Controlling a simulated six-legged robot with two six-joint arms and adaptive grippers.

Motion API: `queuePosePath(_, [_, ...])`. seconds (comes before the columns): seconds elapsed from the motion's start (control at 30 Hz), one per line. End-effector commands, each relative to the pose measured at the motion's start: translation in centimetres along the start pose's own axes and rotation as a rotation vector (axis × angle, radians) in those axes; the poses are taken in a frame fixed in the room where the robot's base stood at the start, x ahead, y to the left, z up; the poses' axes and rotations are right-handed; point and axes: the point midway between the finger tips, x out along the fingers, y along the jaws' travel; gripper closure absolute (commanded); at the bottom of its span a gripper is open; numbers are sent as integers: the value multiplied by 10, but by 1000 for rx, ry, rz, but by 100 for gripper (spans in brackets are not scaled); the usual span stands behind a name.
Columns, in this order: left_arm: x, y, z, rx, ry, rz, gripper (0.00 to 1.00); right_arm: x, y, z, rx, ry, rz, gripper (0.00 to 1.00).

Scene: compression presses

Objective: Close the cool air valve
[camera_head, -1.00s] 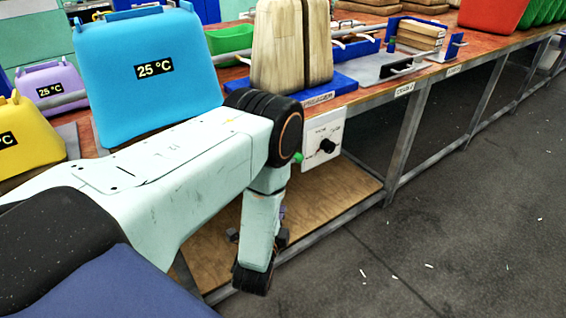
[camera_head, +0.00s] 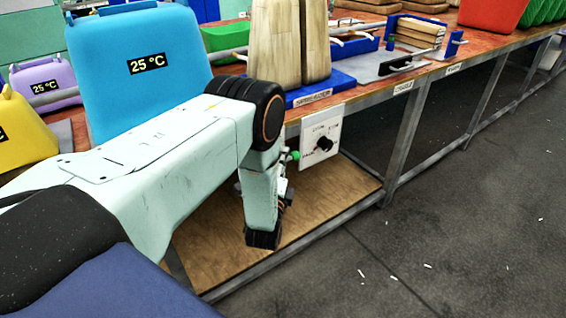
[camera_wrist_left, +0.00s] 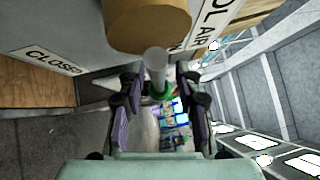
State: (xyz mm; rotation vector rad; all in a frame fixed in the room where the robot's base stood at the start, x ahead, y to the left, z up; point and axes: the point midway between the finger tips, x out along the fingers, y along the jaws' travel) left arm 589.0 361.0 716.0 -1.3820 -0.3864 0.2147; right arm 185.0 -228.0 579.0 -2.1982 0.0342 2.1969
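The cool air valve shows in the left wrist view as a tan round body (camera_wrist_left: 147,22) with a short grey stem (camera_wrist_left: 156,62) and a green end (camera_wrist_left: 161,92). Labels reading "CLOSED" (camera_wrist_left: 54,61) and partly "OL AIR" (camera_wrist_left: 212,18) sit around it. A green tip (camera_head: 294,155) shows in the head view, just left of the white dial panel. My left gripper (camera_wrist_left: 158,100) is open, its dark fingers on either side of the stem and green end; I cannot tell whether they touch. In the head view the left gripper (camera_head: 284,188) is partly hidden behind my arm. My right gripper is not in view.
A white panel with a black dial (camera_head: 324,144) hangs below the table's front edge. A wooden lower shelf (camera_head: 330,190) and metal table legs (camera_head: 405,140) are close by. A blue 25 °C container (camera_head: 140,85) stands behind my arm.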

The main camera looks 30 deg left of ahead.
Motion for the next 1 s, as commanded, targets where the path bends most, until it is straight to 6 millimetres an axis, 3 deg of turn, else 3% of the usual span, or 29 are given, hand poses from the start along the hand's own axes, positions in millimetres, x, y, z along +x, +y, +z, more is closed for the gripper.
queuePosePath(0.23, [2, 0, -2, 0, 0, 1, 67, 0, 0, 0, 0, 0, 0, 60])
queuePosePath(0.63, [2, 0, -1, 0, 0, 1, 100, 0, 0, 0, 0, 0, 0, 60])
queuePosePath(1.0, [2, 0, -1, 0, 0, 1, 100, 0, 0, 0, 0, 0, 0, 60])
